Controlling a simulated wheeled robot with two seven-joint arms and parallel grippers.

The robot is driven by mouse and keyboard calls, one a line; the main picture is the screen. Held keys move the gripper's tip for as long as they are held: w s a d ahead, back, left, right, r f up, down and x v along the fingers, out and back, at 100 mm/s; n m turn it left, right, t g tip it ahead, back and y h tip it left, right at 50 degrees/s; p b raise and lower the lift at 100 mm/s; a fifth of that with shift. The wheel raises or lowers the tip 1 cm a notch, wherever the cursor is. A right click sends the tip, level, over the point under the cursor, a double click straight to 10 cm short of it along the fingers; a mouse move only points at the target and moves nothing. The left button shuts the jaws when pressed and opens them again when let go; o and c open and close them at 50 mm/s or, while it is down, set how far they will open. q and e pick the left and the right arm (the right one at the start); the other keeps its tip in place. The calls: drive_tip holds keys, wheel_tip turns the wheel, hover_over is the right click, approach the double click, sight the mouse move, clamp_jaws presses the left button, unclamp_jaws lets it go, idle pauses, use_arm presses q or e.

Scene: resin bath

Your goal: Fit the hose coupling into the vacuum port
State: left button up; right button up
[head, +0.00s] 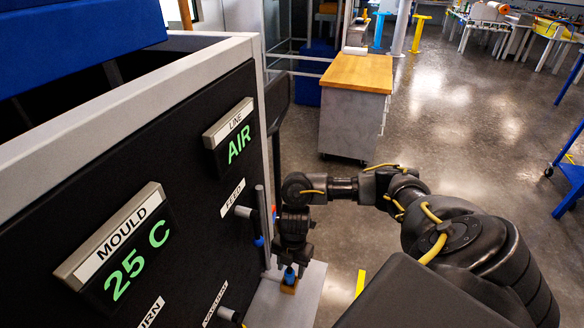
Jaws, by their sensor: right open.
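A small blue piece (290,274), which looks like the hose coupling, stands upright on a little wooden block at the bottom centre. My right gripper (290,266) points down right over it, with its jaws open around or just above its top; I cannot tell if they touch it. My left gripper is out of view.
The wooden block (289,289) stands on a pale grey shelf (308,290) beside the panel. A vertical grey bar (264,205) and a blue-tipped part (259,241) stand close left of my right gripper.

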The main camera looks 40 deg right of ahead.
wheel_tip(320, 180, up, 9)
drive_tip(key=d+p, duration=0.1)
drive_tip(key=shift+w, duration=0.15)
drive_tip(key=shift+f, duration=0.15)
idle(0.4)
